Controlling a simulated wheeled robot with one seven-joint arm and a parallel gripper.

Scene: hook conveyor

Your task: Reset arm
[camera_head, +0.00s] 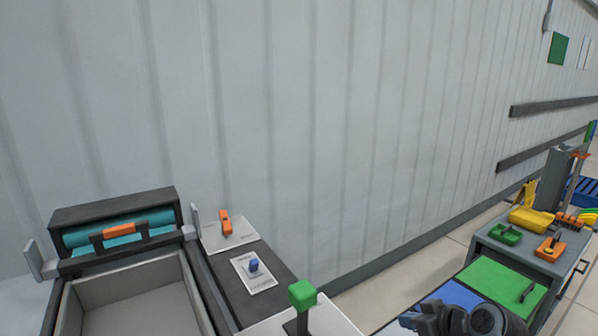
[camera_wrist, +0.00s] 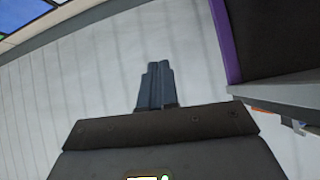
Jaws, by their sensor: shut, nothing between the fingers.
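My gripper shows in the wrist view (camera_wrist: 158,80), where its two fingers lie together with nothing between them. Behind the fingers is pale ribbed wall. In the head view, my gripper (camera_head: 408,322) and dark arm end are at the bottom edge, right of centre, over a blue mat (camera_head: 447,296). Part of the arm is cut off by the frame edge.
A conveyor (camera_head: 122,227) with an orange handle and a grey bin (camera_head: 140,296) stand at the left. Beside them is a panel with a blue knob (camera_head: 254,265) and a green-topped post (camera_head: 302,294). At right, a bench holds a green mat (camera_head: 497,284), trays (camera_head: 505,234) and tools.

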